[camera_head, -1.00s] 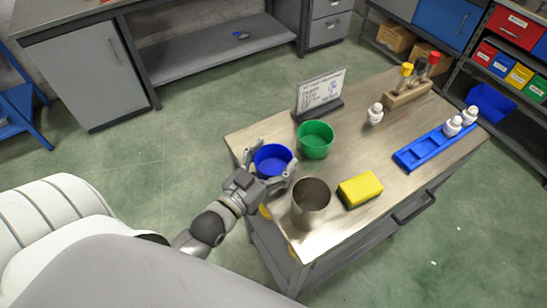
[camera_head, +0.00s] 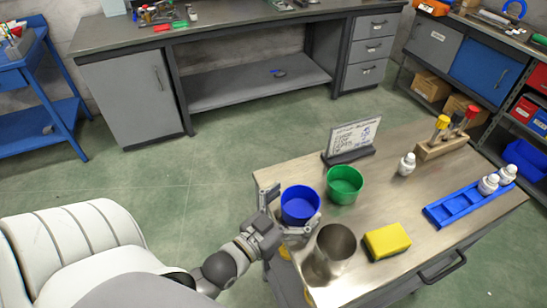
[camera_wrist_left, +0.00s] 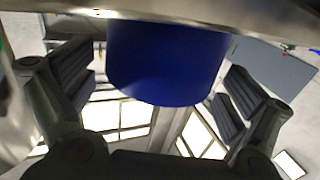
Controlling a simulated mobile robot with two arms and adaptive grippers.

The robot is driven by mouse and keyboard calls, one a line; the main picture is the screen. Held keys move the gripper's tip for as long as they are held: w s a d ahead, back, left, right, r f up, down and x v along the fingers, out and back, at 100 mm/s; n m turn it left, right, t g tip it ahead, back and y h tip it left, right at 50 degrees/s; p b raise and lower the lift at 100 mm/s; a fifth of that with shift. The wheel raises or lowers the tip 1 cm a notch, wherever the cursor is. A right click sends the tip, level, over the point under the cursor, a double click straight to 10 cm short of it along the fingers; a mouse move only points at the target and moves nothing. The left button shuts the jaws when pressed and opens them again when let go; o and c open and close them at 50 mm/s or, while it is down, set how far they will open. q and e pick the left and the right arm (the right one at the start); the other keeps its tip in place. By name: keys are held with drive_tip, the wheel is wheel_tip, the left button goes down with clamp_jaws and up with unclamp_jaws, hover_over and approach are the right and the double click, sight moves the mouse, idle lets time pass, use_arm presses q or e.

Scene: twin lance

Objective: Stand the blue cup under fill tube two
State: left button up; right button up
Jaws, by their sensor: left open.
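The blue cup (camera_head: 300,204) is at the left edge of the metal-topped table (camera_head: 290,168), left of a green cup (camera_head: 345,184). My left gripper (camera_head: 288,212) has its fingers open on either side of the blue cup. In the left wrist view the blue cup (camera_wrist_left: 165,62) sits between the two dark finger pads of my left gripper (camera_wrist_left: 160,85), with gaps showing beside it. I cannot tell whether the cup rests fully on the table top. I cannot make out any fill tube. My right gripper is not in view.
A metal cylinder (camera_head: 333,250) stands close by the gripper, with a yellow sponge (camera_head: 387,241) to its right. A small sign (camera_head: 352,140), a wooden rack (camera_head: 446,146) and a blue tray (camera_head: 465,206) stand farther off. A grey workbench (camera_head: 250,90) is across clear green floor.

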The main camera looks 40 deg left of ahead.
use_arm(q)
drive_tip(key=s+a+b, duration=0.1)
drive_tip(key=s, duration=0.9)
drive_tip(key=shift+a, duration=0.2)
drive_tip(key=s+f+g+y, duration=0.1)
drive_tip(key=s+f+g, duration=0.25)
drive_tip(key=f, duration=1.35)
drive_tip(key=s+f+g+y, duration=0.15)
drive_tip(key=f+g, duration=0.25)
drive_tip(key=f, duration=1.2)
drive_tip(key=s+f+g, duration=0.5)
drive_tip(key=s+f, duration=0.4)
drive_tip(key=f, duration=0.5)
drive_tip(key=shift+s+f, duration=0.25)
drive_tip(key=shift+s, duration=0.05)
drive_tip(key=s+f+g, duration=0.1)
drive_tip(key=s+f, duration=0.1)
drive_tip(key=s, duration=0.1)
drive_tip(key=s+f+g, duration=0.2)
drive_tip(key=s, duration=0.1)
drive_tip(key=s+f+g, duration=0.1)
drive_tip(key=s+f, duration=0.1)
drive_tip(key=s, duration=0.1)
drive_tip(key=shift+s+a+f+m, duration=0.1)
drive_tip(key=shift+s+m, duration=0.05)
drive_tip(key=shift+m, duration=0.25)
